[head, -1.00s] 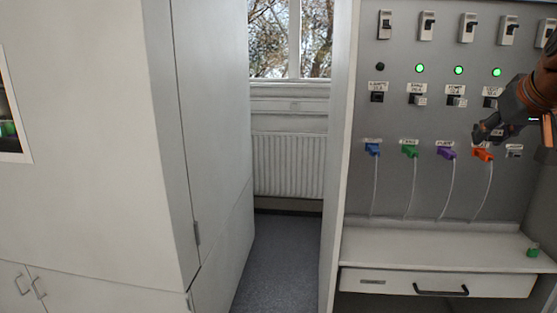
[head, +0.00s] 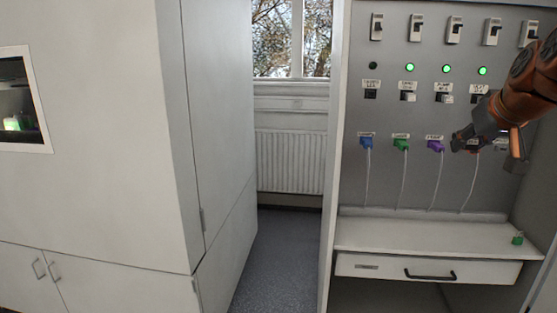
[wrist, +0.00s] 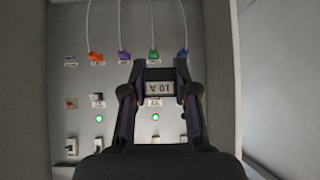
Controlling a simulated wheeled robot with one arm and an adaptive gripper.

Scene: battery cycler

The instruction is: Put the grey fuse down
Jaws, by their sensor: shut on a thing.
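The grey fuse (wrist: 160,75) is between my gripper's fingertips in the wrist view, with a pale label reading 10 A upside down. My gripper (wrist: 160,80) is shut on it. The green-lit panel stands behind the fuse in that view. In the head view my gripper (head: 459,144) is at the right, in front of the panel (head: 410,182), and covers the orange connector. The fuse cannot be made out there. The pale shelf (head: 420,238) lies below my gripper.
Blue (head: 366,143), green (head: 401,145) and purple (head: 435,146) connectors with hanging cables are left of my gripper. A small green object (head: 517,240) stands at the shelf's right end; the rest of the shelf is bare. A drawer (head: 385,266) is under it. A large white cabinet (head: 90,200) stands at left.

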